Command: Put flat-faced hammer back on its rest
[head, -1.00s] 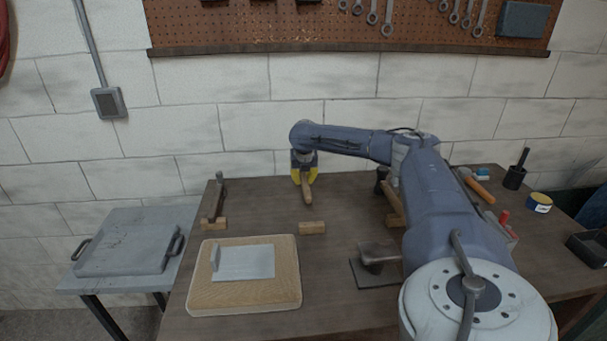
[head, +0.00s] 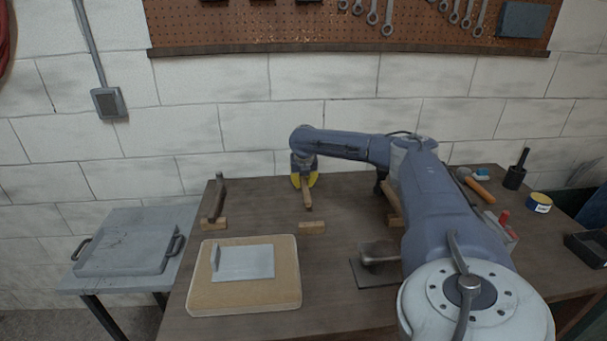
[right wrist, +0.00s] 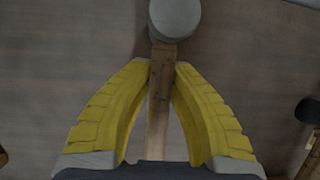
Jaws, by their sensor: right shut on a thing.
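My right gripper (head: 304,182) is shut on a hammer's wooden handle (head: 307,200) above the back middle of the bench. In the right wrist view, the gripper (right wrist: 161,68) has one yellow finger on each side of the handle (right wrist: 160,95). The hammer's round grey head (right wrist: 175,18) shows just beyond the fingertips. In the head view the gripper hides this head. A small wooden rest block (head: 312,228) lies on the bench in front of the handle's end, with nothing on it. My left gripper is not in view.
Another hammer (head: 218,196) stands at a left block (head: 213,225). A right rest (head: 393,212) is partly behind my arm. A board with a metal plate (head: 197,299) lies at the front, and a dark metal block (head: 379,254) stands right of it. Bare bench (head: 262,205) lies between the rests.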

